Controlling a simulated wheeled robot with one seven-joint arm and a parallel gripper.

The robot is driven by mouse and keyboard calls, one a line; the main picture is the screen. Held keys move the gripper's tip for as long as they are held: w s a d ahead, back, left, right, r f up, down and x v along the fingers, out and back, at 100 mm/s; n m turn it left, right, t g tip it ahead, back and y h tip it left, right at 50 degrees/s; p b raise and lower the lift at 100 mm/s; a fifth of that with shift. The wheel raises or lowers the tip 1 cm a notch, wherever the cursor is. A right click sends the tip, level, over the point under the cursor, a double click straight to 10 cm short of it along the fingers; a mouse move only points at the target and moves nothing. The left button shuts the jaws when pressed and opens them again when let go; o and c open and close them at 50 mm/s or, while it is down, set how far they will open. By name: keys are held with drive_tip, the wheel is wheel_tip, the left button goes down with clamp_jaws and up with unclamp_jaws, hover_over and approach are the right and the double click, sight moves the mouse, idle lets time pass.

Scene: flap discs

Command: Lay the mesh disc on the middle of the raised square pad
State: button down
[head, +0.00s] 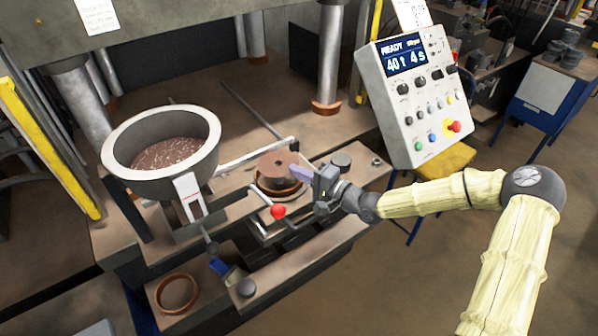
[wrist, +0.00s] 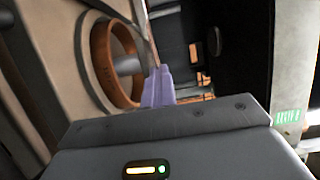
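A thin brown round disc, which I take to be the mesh disc (head: 279,161), is held roughly level above an orange-brown ring (head: 283,190) on the press bed. My gripper (head: 300,172) has pale purple fingertips at the disc's right edge. In the wrist view, the fingertips (wrist: 158,85) are together on the thin disc (wrist: 147,35), seen nearly edge-on. The ring (wrist: 104,62) stands apart from the disc there, with a grey post inside it. I cannot clearly make out the raised square pad; the disc and gripper hide part of that area.
A grey hopper (head: 118,135) with brown grains stands left of the disc. A red-knobbed lever (head: 278,211) is just in front. Another ring (head: 178,293) lies at front left. A control box (head: 410,130) stands to the right. Press columns (head: 328,60) rise behind.

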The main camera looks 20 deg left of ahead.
drive_tip(key=shift+f+b, duration=0.3)
drive_tip(key=shift+f, duration=0.15)
idle(1.2)
idle(0.6)
drive_tip(key=c, duration=1.8)
unclamp_jaws()
drive_tip(key=shift+c, duration=0.2)
drive_tip(key=shift+p+v, duration=0.3)
drive_tip(key=shift+v, duration=1.45)
drive_tip(key=o, duration=0.5)
drive_tip(key=shift+o, duration=0.2)
